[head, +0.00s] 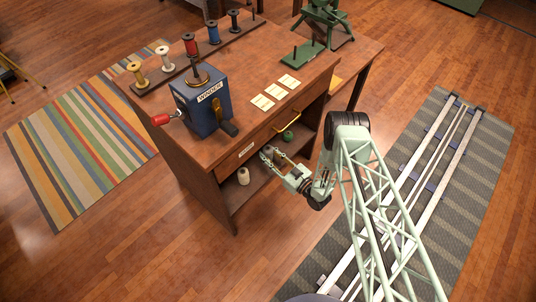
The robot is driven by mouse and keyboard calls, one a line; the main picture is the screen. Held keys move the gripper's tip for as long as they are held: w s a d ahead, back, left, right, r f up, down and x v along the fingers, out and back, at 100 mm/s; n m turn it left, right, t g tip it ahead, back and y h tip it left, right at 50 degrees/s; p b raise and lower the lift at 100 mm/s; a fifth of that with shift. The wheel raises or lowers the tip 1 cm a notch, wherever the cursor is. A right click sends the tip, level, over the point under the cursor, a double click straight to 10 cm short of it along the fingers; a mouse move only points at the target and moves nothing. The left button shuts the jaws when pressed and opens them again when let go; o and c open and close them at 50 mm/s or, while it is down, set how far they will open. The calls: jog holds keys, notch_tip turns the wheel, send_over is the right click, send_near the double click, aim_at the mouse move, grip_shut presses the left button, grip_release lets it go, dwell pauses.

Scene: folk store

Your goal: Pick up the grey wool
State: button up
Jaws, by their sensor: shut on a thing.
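My gripper (269,154) reaches in at the front of the open shelf under the table top. Its fingers are shut on a small grey thing, which looks like the grey wool but is mostly hidden by the fingers. A cream cone of yarn (243,177) stands on the shelf to the left of and below the gripper. A green ball of wool (288,136) lies on the shelf to the right, apart from the gripper.
The wooden table (262,63) carries a blue winder box (204,103), white cards (276,91), and a rack of several spools (213,33). A drawer with a brass handle (287,120) is above the shelf. The rail (440,150) runs at the right.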

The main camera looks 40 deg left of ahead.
aim_at(270, 151)
jog(key=shift+r, duration=0.55)
notch_tip(270, 151, up, 3)
jog(key=shift+f+p, duration=0.2)
jog(key=shift+p, duration=0.6)
jog(key=s+d+p, duration=0.2)
jog(key=s+d, duration=0.2)
jog(key=s, duration=0.2)
jog(key=s+d+r+p, duration=0.1)
jog(key=s+d, duration=0.3)
jog(key=s, duration=0.3)
jog(key=shift+s+d+p, duration=0.2)
jog(key=shift+s+p, duration=0.1)
jog(key=shift+p, duration=0.05)
jog(key=shift+w+r, duration=0.1)
